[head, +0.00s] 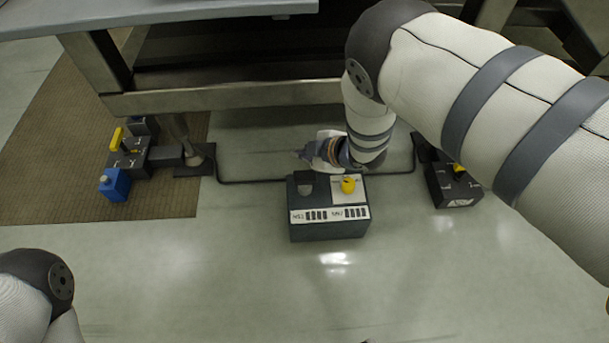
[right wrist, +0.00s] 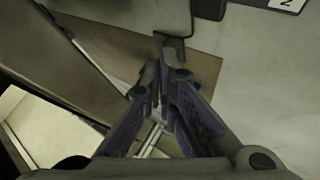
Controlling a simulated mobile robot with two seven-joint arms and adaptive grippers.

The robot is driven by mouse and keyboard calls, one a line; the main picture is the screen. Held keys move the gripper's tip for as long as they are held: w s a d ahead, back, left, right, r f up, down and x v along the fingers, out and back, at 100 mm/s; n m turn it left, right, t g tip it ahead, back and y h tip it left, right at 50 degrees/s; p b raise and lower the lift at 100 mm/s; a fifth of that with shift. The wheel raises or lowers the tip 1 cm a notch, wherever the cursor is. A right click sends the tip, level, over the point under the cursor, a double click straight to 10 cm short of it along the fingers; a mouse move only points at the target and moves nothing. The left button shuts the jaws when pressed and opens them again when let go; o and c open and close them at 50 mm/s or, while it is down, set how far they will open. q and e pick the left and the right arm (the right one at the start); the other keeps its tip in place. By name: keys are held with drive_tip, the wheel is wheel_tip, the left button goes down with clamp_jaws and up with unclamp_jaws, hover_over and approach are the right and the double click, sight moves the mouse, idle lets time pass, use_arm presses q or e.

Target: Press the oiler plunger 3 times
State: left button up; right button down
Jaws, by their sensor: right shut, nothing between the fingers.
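A dark box (head: 328,229) with a white label strip stands on the floor at the middle of the head view. On its top are a yellow knob (head: 348,184) on a pale plate and a short dark knob (head: 305,188). No part is clearly marked as the oiler plunger, so I cannot tell which one it is. My right gripper (head: 305,154) is behind the box top, pointing left; contact cannot be judged. In the right wrist view its fingers (right wrist: 166,75) are shut and empty, near a dark part. My left gripper is out of view.
A fixture with a blue block (head: 115,184) and yellow bar (head: 117,139) stands on a brown mat (head: 60,200) at left. Another dark box (head: 453,188) is at right. A steel bench (head: 230,96) overhangs the back. The front floor is clear.

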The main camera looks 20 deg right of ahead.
sight(300, 175)
wheel_tip(300, 175, down, 7)
drive_tip(key=b, duration=0.4)
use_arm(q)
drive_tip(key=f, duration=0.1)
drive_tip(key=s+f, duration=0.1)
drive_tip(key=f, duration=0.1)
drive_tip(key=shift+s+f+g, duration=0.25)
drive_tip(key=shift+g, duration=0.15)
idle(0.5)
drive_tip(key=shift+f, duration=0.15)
use_arm(e)
drive_tip(key=shift+f, duration=0.4)
use_arm(q)
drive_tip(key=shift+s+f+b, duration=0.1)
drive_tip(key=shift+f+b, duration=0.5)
drive_tip(key=shift+b, duration=0.2)
use_arm(e)
drive_tip(key=shift+f, duration=1.3)
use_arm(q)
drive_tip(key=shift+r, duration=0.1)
use_arm(e)
drive_tip(key=shift+r, duration=0.15)
use_arm(q)
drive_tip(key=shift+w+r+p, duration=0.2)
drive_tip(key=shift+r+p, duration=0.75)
drive_tip(key=shift+p, duration=0.25)
use_arm(e)
drive_tip(key=shift+r, duration=1.6)
